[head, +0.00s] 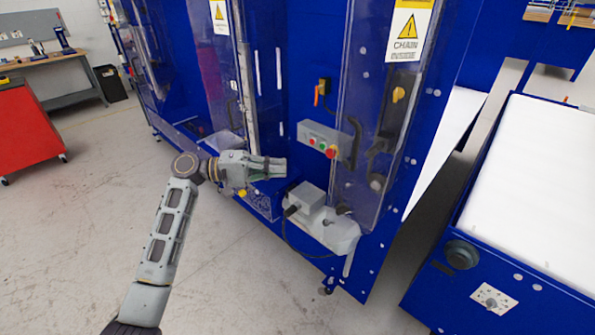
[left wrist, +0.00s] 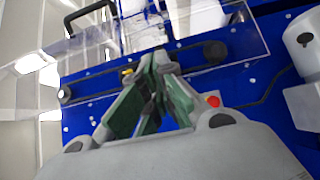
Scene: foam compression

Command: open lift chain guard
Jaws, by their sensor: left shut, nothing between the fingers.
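The lift chain guard (head: 364,85) is a clear upright panel on the blue machine. It carries a yellow and white CHAIN warning label (head: 408,30) and a black handle (head: 353,143) low on its left edge. It looks closed over the parts behind it. My left gripper (head: 284,168) is shut and empty, left of and a little below the handle, apart from it. In the left wrist view its fingertips (left wrist: 160,62) meet in front of the clear panel (left wrist: 230,45), and a black handle (left wrist: 88,14) shows at the upper left. My right gripper is not in view.
A grey control box (head: 325,139) with red and green buttons sits just above my left gripper. A grey motor housing (head: 325,218) juts out below. Another clear guard (head: 213,75) stands left. A white-topped blue unit (head: 535,180) stands right. The floor in front is clear.

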